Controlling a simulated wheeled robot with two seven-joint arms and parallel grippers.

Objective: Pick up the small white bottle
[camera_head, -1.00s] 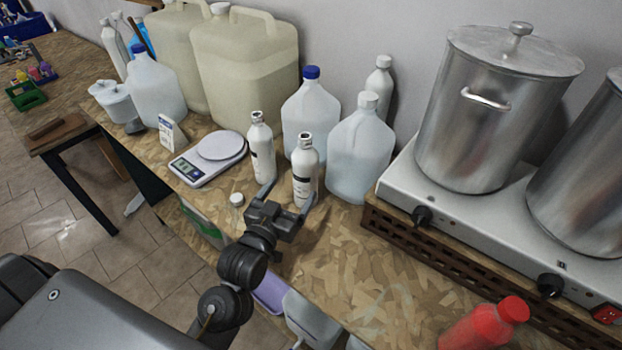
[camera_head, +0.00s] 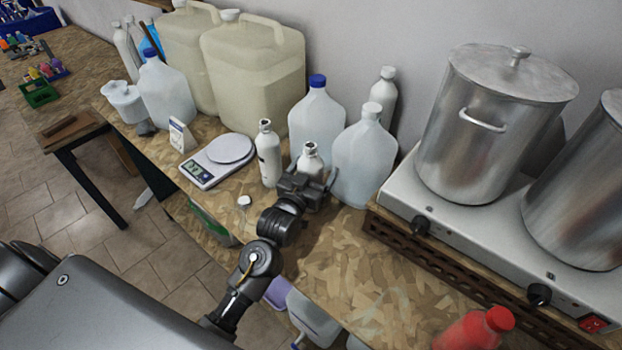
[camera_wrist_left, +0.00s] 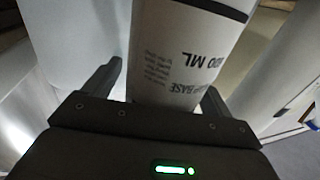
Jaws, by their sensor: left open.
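A small white bottle (camera_head: 310,157) stands upright on the wooden bench in the head view, its lower part hidden behind my left gripper (camera_head: 312,176). In the left wrist view, the labelled bottle (camera_wrist_left: 185,50) stands between the two open fingers (camera_wrist_left: 160,85), with a small gap visible on the left side. I cannot tell whether the right finger touches it. A second small white bottle (camera_head: 268,155) stands upright just left of it. My right gripper is not in view.
Large clear jugs (camera_head: 316,115) (camera_head: 362,158) stand close behind. A scale (camera_head: 217,160) is at left. A hot plate (camera_head: 450,215) with steel pots (camera_head: 490,130) is at right. A red bottle (camera_head: 475,330) lies near the front edge. The bench front is mostly clear.

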